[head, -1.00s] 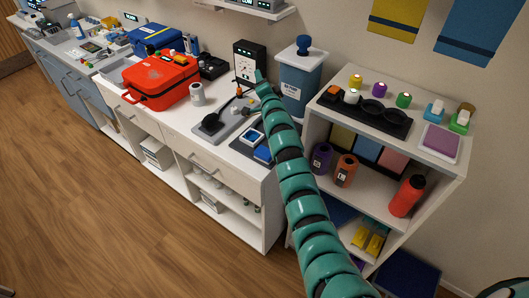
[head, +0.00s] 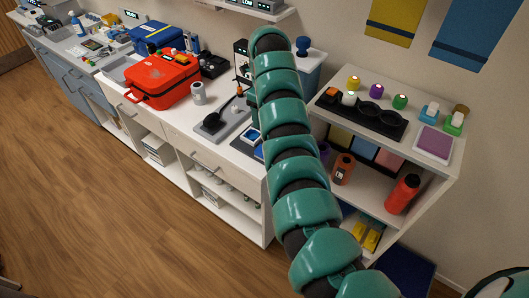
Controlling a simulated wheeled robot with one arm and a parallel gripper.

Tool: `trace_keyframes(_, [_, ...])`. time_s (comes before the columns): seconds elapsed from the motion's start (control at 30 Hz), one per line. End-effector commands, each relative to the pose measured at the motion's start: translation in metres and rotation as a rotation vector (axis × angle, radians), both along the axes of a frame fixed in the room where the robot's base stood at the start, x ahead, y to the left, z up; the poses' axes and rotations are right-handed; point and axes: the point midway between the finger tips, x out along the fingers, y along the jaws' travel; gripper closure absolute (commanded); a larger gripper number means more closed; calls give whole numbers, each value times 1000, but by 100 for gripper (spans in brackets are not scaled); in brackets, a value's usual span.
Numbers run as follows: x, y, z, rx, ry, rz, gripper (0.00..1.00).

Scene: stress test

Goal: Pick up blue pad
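A darker blue flat piece (head: 259,153) lies by the counter's front edge, partly hidden by my arm. I cannot tell which of these is the task's blue pad. My teal segmented arm rises in front of the counter's right end and bends over at the top. My gripper is out of sight behind the arm, so its fingers and anything in them are hidden.
A grey tray with a black pan (head: 211,120), a white can (head: 198,93) and a red case (head: 162,79) stand left on the counter. A shelf unit (head: 440,184) on the right holds a black rack (head: 388,125), a purple pad (head: 433,141) and bottles. The floor is clear.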

Motion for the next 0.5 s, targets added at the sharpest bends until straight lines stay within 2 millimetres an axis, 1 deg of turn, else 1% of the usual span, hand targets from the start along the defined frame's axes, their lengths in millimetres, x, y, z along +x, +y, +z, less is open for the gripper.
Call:
trace_keyframes(0.07, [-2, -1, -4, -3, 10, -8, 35])
trace_keyframes(0.23, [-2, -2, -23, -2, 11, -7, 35])
trace_keyframes(0.47, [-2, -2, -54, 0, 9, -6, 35])
trace_keyframes(0.5, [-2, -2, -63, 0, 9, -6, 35])
